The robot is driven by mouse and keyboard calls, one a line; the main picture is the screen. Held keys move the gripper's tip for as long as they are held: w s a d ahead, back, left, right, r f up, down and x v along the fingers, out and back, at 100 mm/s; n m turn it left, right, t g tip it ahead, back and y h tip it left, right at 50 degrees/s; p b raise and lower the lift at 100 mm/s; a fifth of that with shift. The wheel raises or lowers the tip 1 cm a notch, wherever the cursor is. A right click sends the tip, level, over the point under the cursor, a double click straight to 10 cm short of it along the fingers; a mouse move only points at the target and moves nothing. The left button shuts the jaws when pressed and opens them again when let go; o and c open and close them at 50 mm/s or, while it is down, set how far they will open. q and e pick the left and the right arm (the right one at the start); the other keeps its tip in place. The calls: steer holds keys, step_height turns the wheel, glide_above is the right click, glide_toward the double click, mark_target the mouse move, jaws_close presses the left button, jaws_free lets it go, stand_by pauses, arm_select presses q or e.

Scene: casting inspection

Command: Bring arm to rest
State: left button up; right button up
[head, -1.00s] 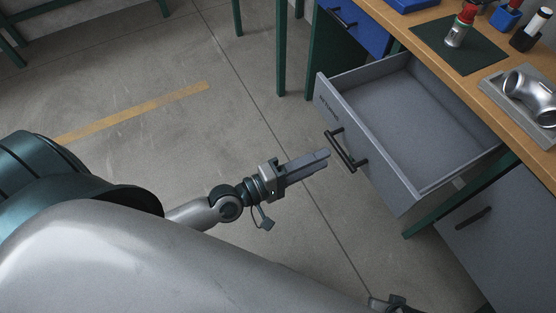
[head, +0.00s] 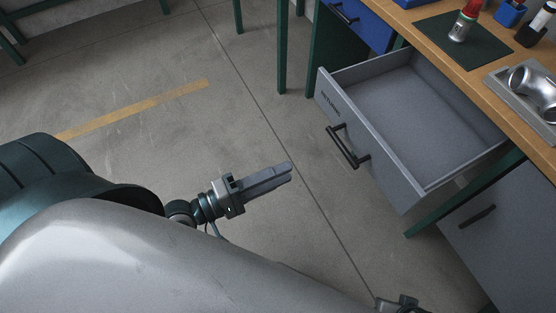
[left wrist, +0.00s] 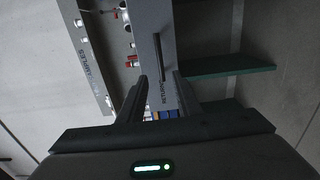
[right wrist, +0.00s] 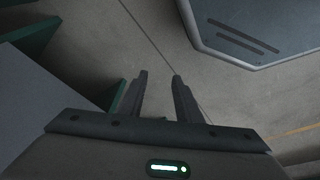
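My left gripper (head: 290,172) is over the floor to the left of the open grey drawer (head: 334,119), apart from its black handle (head: 348,148). In the left wrist view the fingers (left wrist: 162,82) stand apart with nothing held between them. Beyond them shows the drawer front, lettered RETURNS. My right gripper (head: 402,304) shows only partly at the bottom edge of the head view. In the right wrist view its fingers (right wrist: 159,77) are apart and empty above the floor.
The wooden bench top (head: 465,67) carries a dark mat (head: 485,55) with a red-topped part and a grey tray (head: 496,82) with a metal pipe casting. A blue drawer (head: 362,27) is at the upper middle. The floor left of the drawers is clear.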

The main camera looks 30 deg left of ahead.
arm_select(q)
steer(key=shift+f, duration=0.1)
arm_select(e)
steer(key=shift+f, duration=0.1)
